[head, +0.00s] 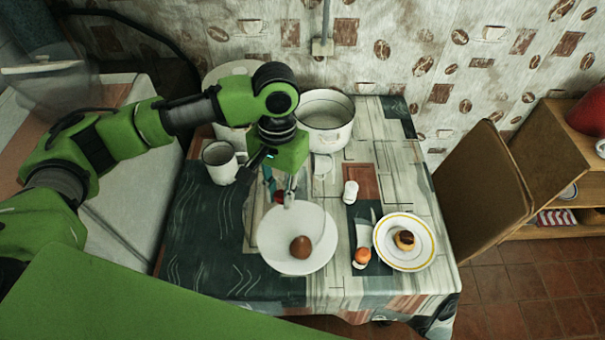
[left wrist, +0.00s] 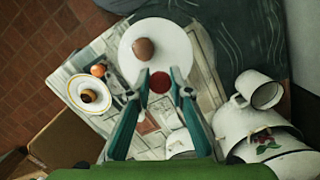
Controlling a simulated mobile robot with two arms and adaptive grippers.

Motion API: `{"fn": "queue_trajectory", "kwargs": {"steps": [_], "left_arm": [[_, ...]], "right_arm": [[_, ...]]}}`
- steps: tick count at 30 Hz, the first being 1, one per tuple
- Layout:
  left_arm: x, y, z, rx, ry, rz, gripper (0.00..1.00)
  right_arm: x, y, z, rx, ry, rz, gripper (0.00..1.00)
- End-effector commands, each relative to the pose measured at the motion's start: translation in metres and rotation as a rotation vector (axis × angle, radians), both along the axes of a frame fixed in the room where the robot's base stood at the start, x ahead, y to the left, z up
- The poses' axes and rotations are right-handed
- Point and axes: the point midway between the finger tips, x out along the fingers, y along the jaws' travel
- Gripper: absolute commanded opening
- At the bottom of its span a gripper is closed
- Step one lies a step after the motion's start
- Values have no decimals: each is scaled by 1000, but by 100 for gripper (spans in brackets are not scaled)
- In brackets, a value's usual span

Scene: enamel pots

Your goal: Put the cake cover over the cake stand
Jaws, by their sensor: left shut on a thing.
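The white round cake stand (head: 275,243) stands near the middle front of the table, with a brown rounded cake (head: 301,247) on it. In the left wrist view the stand (left wrist: 178,42) and the cake (left wrist: 144,49) lie just beyond my fingertips. My left gripper (head: 286,194) points down at the stand's far edge. In the left wrist view its two fingers (left wrist: 161,84) flank a small round reddish part, which looks like the knob of a clear cake cover (left wrist: 160,82). The cover's glass outline is hard to make out, and I cannot tell its height over the stand. My right gripper is out of view.
A plate with a pastry (head: 404,240), an egg in a cup (head: 361,257) and a shaker (head: 350,192) stand right of the stand. A white mug (head: 218,162) and a large enamel pot (head: 326,120) are behind. The table's front left is clear.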

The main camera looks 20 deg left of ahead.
Motion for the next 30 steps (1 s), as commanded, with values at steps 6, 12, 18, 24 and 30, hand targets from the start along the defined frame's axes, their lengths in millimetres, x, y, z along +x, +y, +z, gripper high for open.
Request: {"fn": "queue_trajectory", "kwargs": {"steps": [6,12,18,24,30], "left_arm": [[18,-18,2,11,8,-116,0],[23,-23,-10,24,10,-172,0],[24,-24,-13,25,8,-184,0],[24,-24,-13,25,8,-182,0],[23,-24,-22,24,10,-180,0]], "right_arm": [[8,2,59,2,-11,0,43],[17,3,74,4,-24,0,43],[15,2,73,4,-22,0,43],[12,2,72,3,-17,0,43],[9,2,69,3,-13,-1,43]]}}
